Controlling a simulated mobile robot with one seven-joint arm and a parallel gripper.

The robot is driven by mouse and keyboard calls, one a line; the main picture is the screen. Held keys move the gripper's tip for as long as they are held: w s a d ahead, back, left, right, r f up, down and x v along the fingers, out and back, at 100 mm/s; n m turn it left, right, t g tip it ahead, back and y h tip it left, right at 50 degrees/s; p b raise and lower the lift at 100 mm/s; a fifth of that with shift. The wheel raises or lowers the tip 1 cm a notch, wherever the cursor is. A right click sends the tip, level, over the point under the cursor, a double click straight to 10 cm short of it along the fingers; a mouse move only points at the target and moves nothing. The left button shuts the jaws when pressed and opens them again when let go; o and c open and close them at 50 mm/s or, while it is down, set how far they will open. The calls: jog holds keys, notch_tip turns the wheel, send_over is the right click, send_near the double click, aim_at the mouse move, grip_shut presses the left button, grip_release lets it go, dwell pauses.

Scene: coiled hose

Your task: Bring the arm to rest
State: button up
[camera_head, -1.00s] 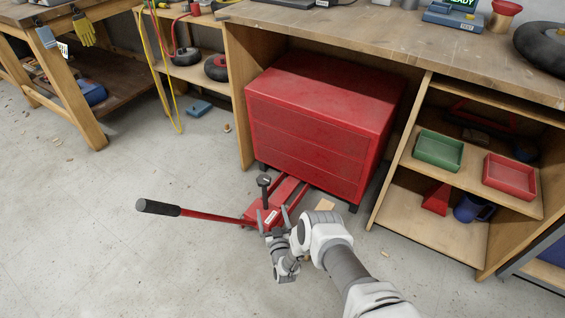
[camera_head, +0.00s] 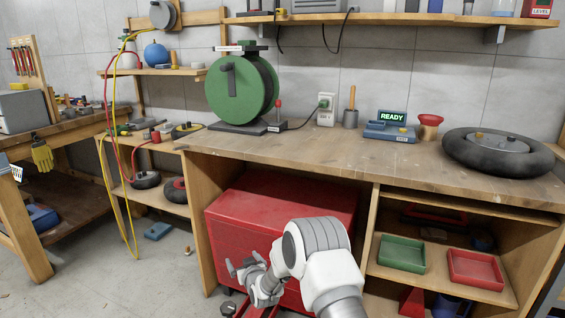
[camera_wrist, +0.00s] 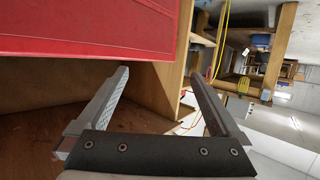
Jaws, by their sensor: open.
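My gripper (camera_head: 243,264) is in front of the red metal cabinet (camera_head: 330,206) under the workbench. Its two fingers are spread apart and point left, with nothing between them. In the wrist view, my open gripper (camera_wrist: 158,75) also shows empty, with the red cabinet (camera_wrist: 90,30) at upper left and a wooden bench side panel (camera_wrist: 160,92) beyond the fingertips. I see no contact, but the exact gap to the cabinet is unclear. My forearm hides part of the cabinet's front. A green hose reel (camera_head: 234,90) stands upright on the bench.
The workbench (camera_head: 330,158) carries a READY device (camera_head: 390,128) and a black tire (camera_head: 497,153). Shelves at right hold a green tray (camera_head: 401,254) and a red tray (camera_head: 476,270). Yellow and red hoses hang at left. Open floor (camera_head: 150,285) lies at lower left.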

jog(key=s+d+r+g+h, duration=0.1)
jog(key=d+r, duration=0.3)
jog(key=r, duration=0.4)
jog(key=s+d+r+h, duration=0.1)
jog(key=s+d+r, duration=0.15)
jog(key=r, duration=0.45)
jog(key=s+d+r+m+g+h, duration=0.1)
jog(key=s+d+r+g, duration=0.1)
jog(key=s+d+r, duration=0.8)
jog(key=s+d+r+m+g+h, duration=0.15)
jog(key=s+d, duration=0.25)
jog(key=s, duration=0.7)
jog(key=s+d+r+m+g, duration=0.1)
jog(key=s+d+r+g, duration=0.15)
jog(key=s, duration=0.85)
jog(key=s+d+r+m+g+h, duration=0.1)
jog(key=s+d, duration=0.3)
jog(key=s, duration=0.7)
notch_tip(320, 180, up, 28)
jog(key=p, duration=2.8)
jog(key=shift+r, duration=0.25)
